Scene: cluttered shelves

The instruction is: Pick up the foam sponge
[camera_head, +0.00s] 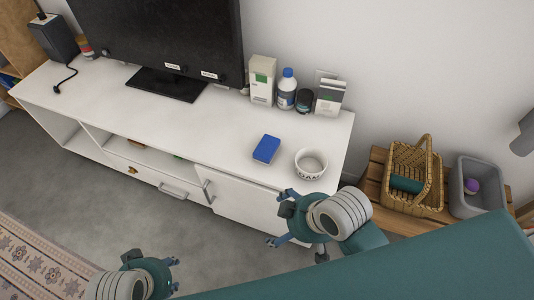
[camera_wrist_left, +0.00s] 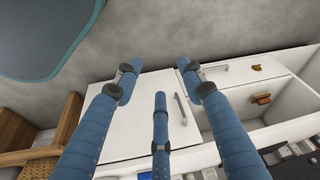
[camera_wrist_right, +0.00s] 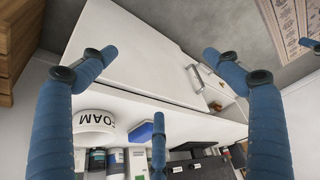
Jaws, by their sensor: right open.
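The blue foam sponge (camera_head: 266,149) lies flat on the white cabinet top, near its front edge. It also shows in the right wrist view (camera_wrist_right: 143,132), partly behind a finger. A white bowl (camera_head: 311,163) with dark lettering stands just right of the sponge. My right gripper (camera_head: 278,218) is open and empty, in front of the cabinet and apart from the sponge. Its spread fingers show in the right wrist view (camera_wrist_right: 158,58). My left gripper (camera_head: 174,275) is low over the floor, further from the cabinet. Its fingers are spread and empty in the left wrist view (camera_wrist_left: 158,68).
A carton (camera_head: 262,81), a bottle (camera_head: 287,90) and a dark jar (camera_head: 304,99) stand behind the sponge. A black monitor (camera_head: 160,40) is at the back left. A wicker basket (camera_head: 414,178) and grey bin (camera_head: 480,187) are right. The cabinet top left of the sponge is clear.

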